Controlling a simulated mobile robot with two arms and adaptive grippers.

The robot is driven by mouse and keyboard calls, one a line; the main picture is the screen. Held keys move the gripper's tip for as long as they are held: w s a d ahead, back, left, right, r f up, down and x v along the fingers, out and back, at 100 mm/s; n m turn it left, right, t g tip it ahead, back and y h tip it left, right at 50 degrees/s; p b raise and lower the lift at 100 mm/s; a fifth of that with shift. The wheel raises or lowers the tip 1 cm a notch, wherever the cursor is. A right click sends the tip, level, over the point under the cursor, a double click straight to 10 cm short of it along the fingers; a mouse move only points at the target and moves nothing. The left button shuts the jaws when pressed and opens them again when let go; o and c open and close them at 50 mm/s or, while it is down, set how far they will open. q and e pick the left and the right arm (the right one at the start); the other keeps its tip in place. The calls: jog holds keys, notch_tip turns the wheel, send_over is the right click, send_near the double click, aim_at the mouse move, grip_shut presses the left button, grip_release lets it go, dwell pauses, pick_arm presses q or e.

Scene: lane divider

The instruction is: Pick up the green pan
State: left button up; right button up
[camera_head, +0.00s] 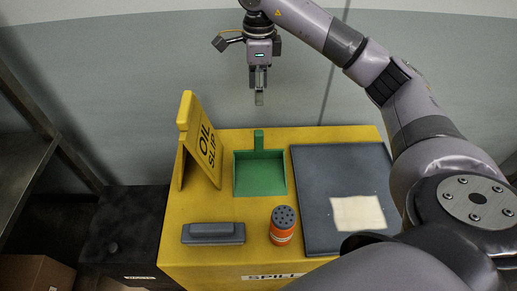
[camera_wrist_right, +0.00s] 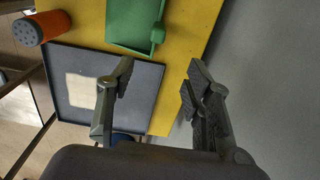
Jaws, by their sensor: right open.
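The green pan (camera_head: 260,175) lies on the yellow cabinet top with its short handle pointing to the back edge. My left gripper is in neither view.
On the yellow cabinet (camera_head: 195,262) a yellow OIL SLIP sign (camera_head: 205,143) stands left of the pan. A grey brush-like block (camera_head: 213,233) and an orange shaker (camera_head: 282,236) are in front. A dark tray (camera_head: 325,180) with a pale sheet (camera_head: 357,213) lies right.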

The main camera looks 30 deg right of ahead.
jog(key=p, duration=0.2)
send_over(259, 132)
notch_tip(259, 132, down, 8)
jog(key=shift+s+a+r, duration=0.1)
jog(key=shift+r, duration=0.1)
jog(key=f, duration=0.3)
jog(key=shift+w, duration=0.2)
jog(key=shift+f, duration=0.65)
jog(key=shift+s+f, duration=0.1)
jog(key=shift+f, duration=0.1)
notch_tip(259, 132, down, 4)
jog(key=shift+r+p, duration=0.15)
jog(key=shift+p, duration=0.8)
jog(key=shift+f, duration=0.5)
jog(key=shift+c, duration=0.7)
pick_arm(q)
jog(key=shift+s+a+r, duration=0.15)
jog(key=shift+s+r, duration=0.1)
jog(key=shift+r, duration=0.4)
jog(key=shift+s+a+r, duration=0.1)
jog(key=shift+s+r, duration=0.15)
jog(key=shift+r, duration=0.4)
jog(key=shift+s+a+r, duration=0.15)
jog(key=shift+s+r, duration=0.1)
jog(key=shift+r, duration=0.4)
pick_arm(e)
grip_shut()
